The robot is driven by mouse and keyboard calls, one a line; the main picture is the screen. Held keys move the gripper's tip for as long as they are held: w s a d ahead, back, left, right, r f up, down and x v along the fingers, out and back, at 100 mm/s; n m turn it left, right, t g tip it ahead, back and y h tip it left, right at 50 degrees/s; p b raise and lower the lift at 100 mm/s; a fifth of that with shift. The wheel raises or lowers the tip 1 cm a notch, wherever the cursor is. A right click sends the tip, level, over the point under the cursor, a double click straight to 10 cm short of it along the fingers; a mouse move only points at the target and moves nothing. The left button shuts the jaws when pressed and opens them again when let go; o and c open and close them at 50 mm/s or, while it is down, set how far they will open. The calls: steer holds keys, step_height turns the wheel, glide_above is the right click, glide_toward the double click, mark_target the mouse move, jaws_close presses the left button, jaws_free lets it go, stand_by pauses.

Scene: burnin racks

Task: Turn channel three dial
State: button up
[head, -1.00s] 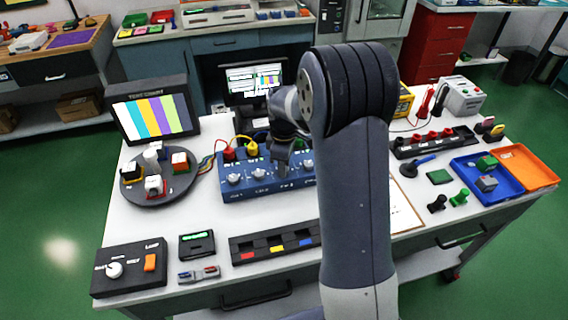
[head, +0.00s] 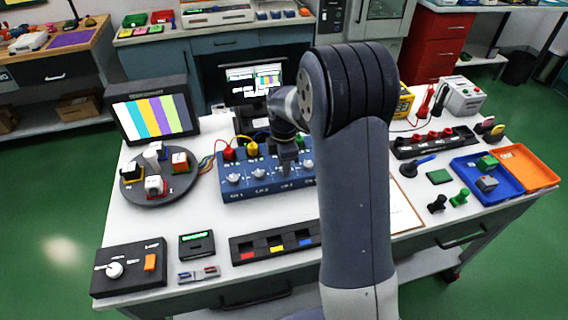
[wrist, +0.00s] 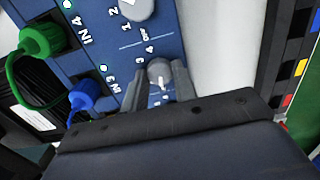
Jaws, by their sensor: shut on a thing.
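A blue channel box (head: 228,193) with a row of white dials stands at the middle of the bench. My gripper (head: 288,168) reaches down onto its third dial from above; in the head view the gripper covers most of that dial. In the wrist view my gripper (wrist: 160,80) is shut on the channel three dial (wrist: 158,70), one finger on each side. The dial's light pointer and printed scale partly show. The channel four dial (wrist: 136,7) is just beyond, partly cut off by the frame.
A green plug (wrist: 38,40) and a blue plug (wrist: 82,97) sit in the box's inputs, left of the fingers. Red (head: 228,153) and yellow (head: 252,149) plugs stand on the box. A monitor (head: 252,82) is behind it.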

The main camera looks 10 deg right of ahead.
steer(key=o, duration=1)
step_height(320, 180, up, 11)
steer(key=shift+f, duration=0.1)
stand_by(0.3)
step_height(320, 180, down, 11)
steer(key=shift+r, duration=0.15)
stand_by(0.3)
steer(key=shift+m, duration=0.3)
